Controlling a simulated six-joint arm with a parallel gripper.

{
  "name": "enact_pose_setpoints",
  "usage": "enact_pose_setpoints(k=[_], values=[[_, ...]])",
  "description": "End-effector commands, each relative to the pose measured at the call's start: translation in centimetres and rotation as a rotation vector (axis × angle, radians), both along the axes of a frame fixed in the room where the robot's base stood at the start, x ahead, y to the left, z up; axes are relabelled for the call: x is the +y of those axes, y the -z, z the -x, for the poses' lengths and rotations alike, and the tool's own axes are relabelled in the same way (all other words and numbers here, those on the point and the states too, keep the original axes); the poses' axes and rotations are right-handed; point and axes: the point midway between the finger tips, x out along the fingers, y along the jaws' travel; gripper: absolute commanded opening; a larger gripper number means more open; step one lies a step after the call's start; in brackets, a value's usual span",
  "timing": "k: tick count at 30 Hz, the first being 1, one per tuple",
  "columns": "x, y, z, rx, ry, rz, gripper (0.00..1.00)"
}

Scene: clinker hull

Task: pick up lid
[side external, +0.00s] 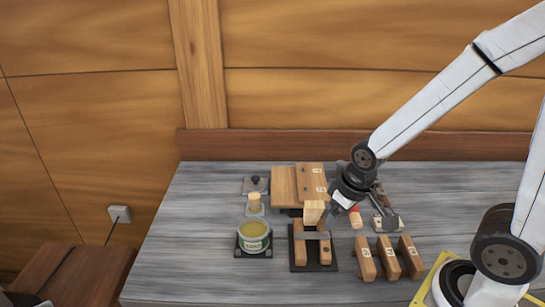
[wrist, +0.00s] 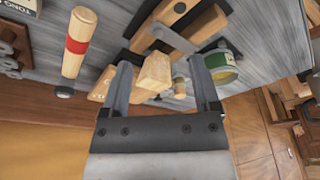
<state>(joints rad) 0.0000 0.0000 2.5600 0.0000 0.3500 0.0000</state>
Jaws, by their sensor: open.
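A small grey plate with a dark round knob (side external: 255,184) lies at the back left of the bench in the side view. It looks like a lid, but I cannot tell for sure. A green tin (side external: 254,237) with an open yellowish top stands in front of it, and the tin also shows in the wrist view (wrist: 221,67). My gripper (side external: 328,208) is open, right of these. In the wrist view my gripper (wrist: 160,66) has a pale wooden block (wrist: 154,76) between its fingers, with gaps visible on both sides. That block also shows in the side view (side external: 314,211).
A wooden box (side external: 284,184) stands behind the block. A dark tray (side external: 300,262) with wooden pieces lies in front. Several wooden blocks (side external: 388,258) stand at right. A red-banded handle (wrist: 76,45) is at left in the wrist view. The bench's front left (side external: 190,270) is clear.

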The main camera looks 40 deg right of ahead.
Motion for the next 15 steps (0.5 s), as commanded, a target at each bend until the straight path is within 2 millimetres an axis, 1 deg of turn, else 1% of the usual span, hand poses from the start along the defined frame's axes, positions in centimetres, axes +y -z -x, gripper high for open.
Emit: enact_pose_setpoints(k=[5,8,11,14,15], values=[[0.0,0.0,0.0,0.0,-0.001,0.0,0.79],[0.0,-0.1,-0.4,0.001,-0.008,0.002,0.79],[-0.1,-0.2,-1.2,0.004,-0.024,0.005,0.79],[-0.2,-0.4,-2.7,0.011,-0.056,0.011,0.79],[-0.3,-0.6,-3.5,0.014,-0.072,0.015,0.79]])
